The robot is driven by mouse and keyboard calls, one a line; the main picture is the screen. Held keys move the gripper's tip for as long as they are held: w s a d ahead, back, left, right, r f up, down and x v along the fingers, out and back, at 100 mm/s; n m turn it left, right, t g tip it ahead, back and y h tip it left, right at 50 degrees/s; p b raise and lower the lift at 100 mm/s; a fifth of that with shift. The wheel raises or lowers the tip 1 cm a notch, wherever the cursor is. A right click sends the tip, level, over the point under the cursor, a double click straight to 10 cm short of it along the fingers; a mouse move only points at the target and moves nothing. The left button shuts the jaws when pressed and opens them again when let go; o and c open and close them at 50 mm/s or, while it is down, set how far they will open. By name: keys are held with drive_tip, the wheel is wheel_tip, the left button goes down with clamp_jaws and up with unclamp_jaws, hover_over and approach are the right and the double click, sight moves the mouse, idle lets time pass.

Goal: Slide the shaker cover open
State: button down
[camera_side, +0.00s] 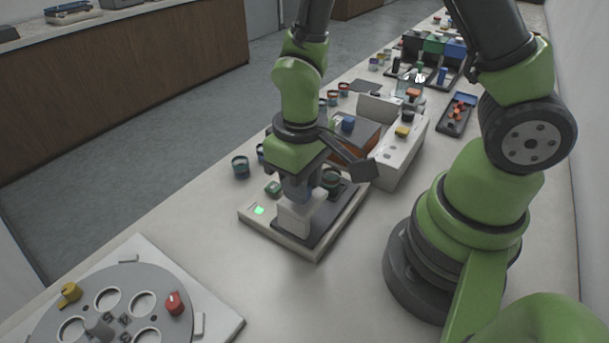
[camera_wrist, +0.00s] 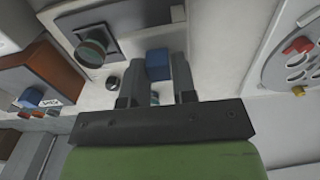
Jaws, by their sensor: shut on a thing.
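The shaker (camera_side: 318,250) is a low pale base with a dark plate on top and a lit green square (camera_side: 260,211) at its front left. A pale block (camera_side: 298,214), which looks like the cover, stands on it under my gripper. A dark jar (camera_side: 331,180) stands behind it; it also shows in the wrist view (camera_wrist: 91,52). My gripper (camera_side: 300,190) points down over the shaker. In the wrist view its fingers (camera_wrist: 157,78) are on both sides of a blue block (camera_wrist: 157,62), shut on it. Whether this is the cover's handle is partly hidden.
A round grey carousel (camera_side: 120,310) with red and yellow clamps is at the front left. A white machine (camera_side: 400,150) stands just behind the shaker. The bench between carousel and shaker is clear.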

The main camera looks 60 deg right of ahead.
drive_tip(key=c, duration=1)
unclamp_jaws()
drive_tip(key=shift+a, duration=0.15)
drive_tip(key=shift+o, duration=0.2)
wheel_tip(320, 180, up, 10)
wheel_tip(320, 180, up, 6)
drive_tip(key=m+t+y, duration=0.1)
drive_tip(key=m+t, duration=0.1)
drive_tip(key=t, duration=0.1)
hover_over(320, 198)
drive_tip(key=s+d+r+m+t+y, duration=0.1)
drive_tip(key=s+r+m+t, duration=0.1)
drive_tip(key=s+r+t, duration=0.2)
drive_tip(key=shift+s+d+r, duration=0.2)
drive_tip(key=shift+s+r, duration=0.45)
drive_tip(key=shift+s, duration=0.2)
